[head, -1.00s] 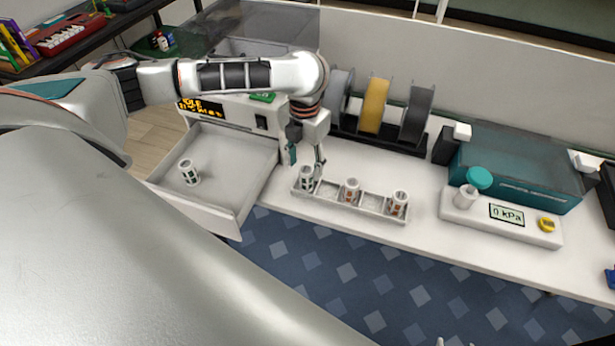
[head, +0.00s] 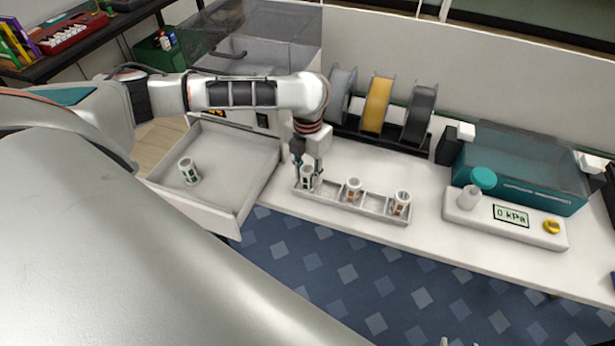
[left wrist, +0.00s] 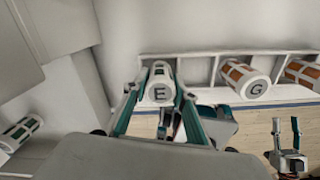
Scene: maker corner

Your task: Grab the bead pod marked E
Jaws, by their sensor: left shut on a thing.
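The bead pod marked E (left wrist: 159,91) sits between the fingers of my left gripper (left wrist: 158,100) in the left wrist view; its lid shows a black E. In the head view the same pod (head: 307,178) stands in the left end compartment of the white tray (head: 330,203). My left gripper (head: 303,168) comes down on it from above and is shut on it. The pod has dark green windows. A pod marked G (left wrist: 252,86), with orange windows, is to its right. My right gripper does not show clearly in the head view.
Two orange-windowed pods (head: 353,189) (head: 401,203) stand in other compartments of the tray. Another green-windowed pod (head: 188,171) stands in the open drawer (head: 215,190) at left. Filament spools (head: 377,104) stand behind.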

